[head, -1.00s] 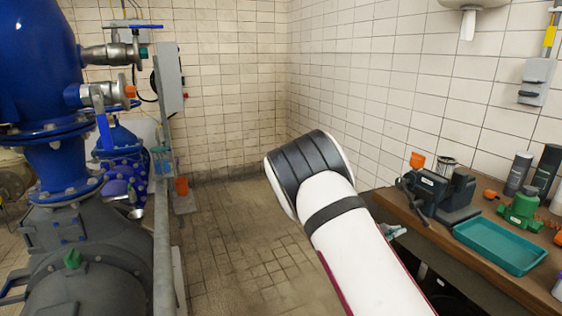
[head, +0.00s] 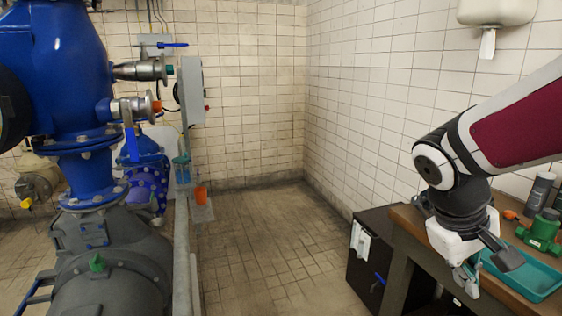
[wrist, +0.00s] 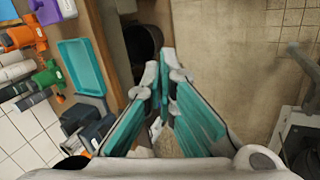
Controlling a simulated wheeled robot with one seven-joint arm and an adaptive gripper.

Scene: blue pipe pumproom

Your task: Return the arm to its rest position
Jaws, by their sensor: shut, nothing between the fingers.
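My arm reaches in from the right edge of the head view and bends downward at a dark joint. My gripper (head: 470,286) hangs at its end, pointing down at the front edge of the wooden workbench (head: 408,222). In the wrist view my gripper (wrist: 166,68) shows teal-padded fingers with their tips together and nothing held between them. The fingers stand over the floor beside the bench edge in that view. In the head view the gripper partly hides a teal tray (head: 540,281) on the bench.
The bench also carries a green device (head: 541,232) and dark cylinders (head: 540,192). A dark cabinet (head: 372,262) stands under the bench's far end. Blue pipework (head: 75,70) and a grey rail (head: 182,250) line the left. The tiled floor (head: 255,240) between is clear.

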